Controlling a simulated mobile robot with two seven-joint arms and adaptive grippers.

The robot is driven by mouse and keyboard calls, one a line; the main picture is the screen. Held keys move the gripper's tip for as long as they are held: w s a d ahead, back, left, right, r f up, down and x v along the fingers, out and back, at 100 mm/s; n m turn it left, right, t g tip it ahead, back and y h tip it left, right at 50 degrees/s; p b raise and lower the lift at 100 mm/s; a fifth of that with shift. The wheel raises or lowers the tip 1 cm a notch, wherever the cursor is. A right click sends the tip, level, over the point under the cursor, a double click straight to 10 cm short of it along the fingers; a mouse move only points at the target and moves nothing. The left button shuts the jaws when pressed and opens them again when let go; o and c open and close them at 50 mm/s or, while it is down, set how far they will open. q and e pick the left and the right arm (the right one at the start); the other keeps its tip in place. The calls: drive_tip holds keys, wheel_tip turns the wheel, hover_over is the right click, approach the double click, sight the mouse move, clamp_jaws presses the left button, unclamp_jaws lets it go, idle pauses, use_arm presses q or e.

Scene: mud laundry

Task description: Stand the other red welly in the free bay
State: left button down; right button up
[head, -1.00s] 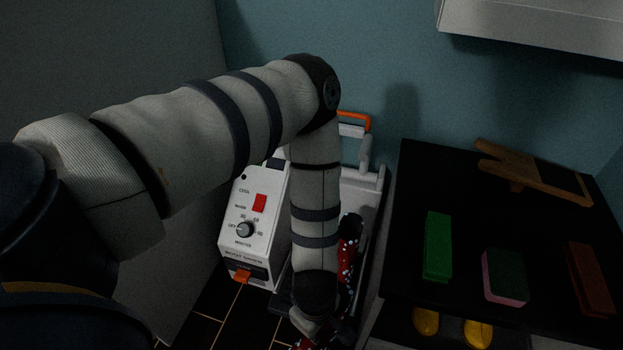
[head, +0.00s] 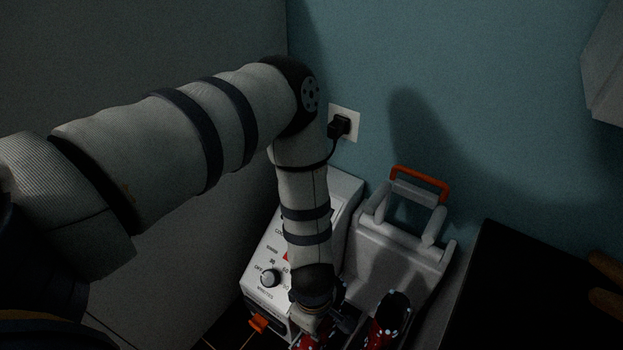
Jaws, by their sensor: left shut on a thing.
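My left gripper (head: 322,325) comes down at the bottom of the head view and is shut on a red welly (head: 305,342) with pale spots. That welly is mostly hidden by my arm and cut by the picture's lower edge. Another red welly (head: 381,334) with white spots and a dark opening stands upright just to the right, in front of the boot dryer's pale back panel. The white boot dryer (head: 262,297) has a dial and an orange-red tab at its front. My arm covers part of its panel and bays; I cannot tell whether the held welly touches it.
The dryer's orange handle (head: 421,180) rises at the back. A plug in a wall socket (head: 343,124) is behind my arm. A dark bench top (head: 507,290) lies at the right, with a wooden object (head: 606,270) at its edge. A pale wall unit (head: 605,75) hangs upper right.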

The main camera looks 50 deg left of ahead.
use_arm(q)
drive_tip(key=shift+w+a+f+b, duration=0.4)
drive_tip(key=shift+w+b, duration=0.35)
drive_tip(key=shift+w, duration=0.5)
drive_tip(key=shift+w+a+f+b, duration=0.15)
drive_tip(key=shift+w+f+b, duration=0.55)
drive_tip(key=shift+w, duration=0.55)
drive_tip(key=shift+w+a+f+b, duration=0.3)
drive_tip(key=shift+w+b, duration=0.55)
drive_tip(key=shift+w, duration=0.4)
use_arm(e)
drive_tip(key=shift+g, duration=0.5)
drive_tip(key=shift+s+f, duration=0.3)
drive_tip(key=shift+f, duration=0.4)
drive_tip(key=shift+s+f, duration=0.35)
drive_tip(key=shift+f, duration=0.4)
drive_tip(key=shift+s+f, duration=0.3)
drive_tip(key=shift+f, duration=0.4)
use_arm(q)
drive_tip(key=shift+f, duration=0.1)
use_arm(e)
drive_tip(key=shift+r, duration=0.1)
use_arm(q)
drive_tip(key=shift+f, duration=0.1)
drive_tip(key=shift+f, duration=0.45)
drive_tip(key=shift+f+b, duration=0.3)
drive_tip(key=shift+f, duration=0.15)
use_arm(e)
drive_tip(key=shift+f, duration=0.3)
